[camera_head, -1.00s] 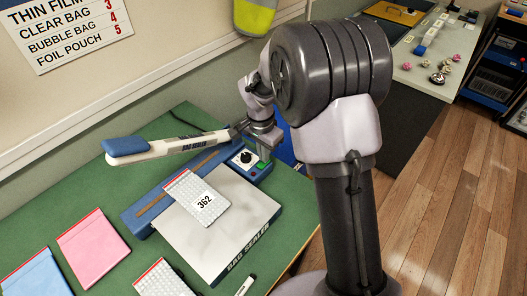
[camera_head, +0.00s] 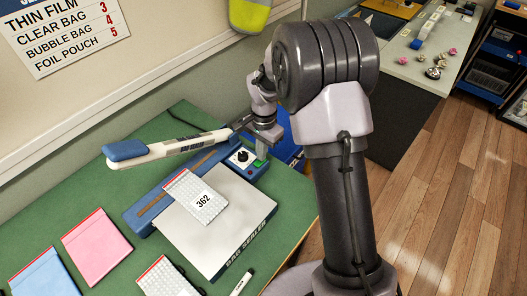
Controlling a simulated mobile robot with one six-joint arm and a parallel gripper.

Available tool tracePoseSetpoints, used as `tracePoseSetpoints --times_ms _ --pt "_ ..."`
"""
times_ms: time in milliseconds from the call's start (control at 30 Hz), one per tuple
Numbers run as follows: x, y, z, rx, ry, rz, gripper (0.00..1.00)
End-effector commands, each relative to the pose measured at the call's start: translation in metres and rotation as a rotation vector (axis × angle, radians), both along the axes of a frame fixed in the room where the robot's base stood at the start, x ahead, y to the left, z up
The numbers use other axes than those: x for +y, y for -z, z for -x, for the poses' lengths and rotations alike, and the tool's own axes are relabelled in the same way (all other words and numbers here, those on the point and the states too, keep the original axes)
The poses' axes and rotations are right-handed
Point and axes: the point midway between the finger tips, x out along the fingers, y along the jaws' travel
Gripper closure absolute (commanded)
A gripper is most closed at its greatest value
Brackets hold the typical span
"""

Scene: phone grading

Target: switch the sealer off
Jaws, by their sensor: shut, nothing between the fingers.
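The bag sealer (camera_head: 146,218) is a blue unit on the green table, with its white lid arm (camera_head: 185,146) and blue handle (camera_head: 124,150) raised. A black dial (camera_head: 242,156) sits at its right end, with a green switch (camera_head: 260,163) just right of it. The switch's on or off position is too small to tell. My gripper (camera_head: 262,150) is shut and empty, pointing down just above the switch; I cannot tell if it touches. A bubble bag marked 362 (camera_head: 188,191) lies across the sealer and its pale plate (camera_head: 225,231).
A pink bag (camera_head: 97,246), a blue bag (camera_head: 45,275) and another bubble bag (camera_head: 165,280) lie on the green table (camera_head: 130,285). A marker (camera_head: 242,284) lies near the front edge. The raised lid arm is close to my gripper's left.

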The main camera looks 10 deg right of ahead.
Motion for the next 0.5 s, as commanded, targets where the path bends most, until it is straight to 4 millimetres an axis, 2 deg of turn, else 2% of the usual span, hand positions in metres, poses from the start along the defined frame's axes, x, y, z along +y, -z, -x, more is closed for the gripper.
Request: tracePoseSetpoints --times_ms 33,300,500 --pt "0.002 -0.004 0.008 0.026 0.006 -0.007 1.00" --pt "-0.009 -0.088 -0.002 -0.003 0.003 -0.004 1.00" --pt "-0.011 -0.131 -0.004 -0.005 0.003 -0.003 1.00"
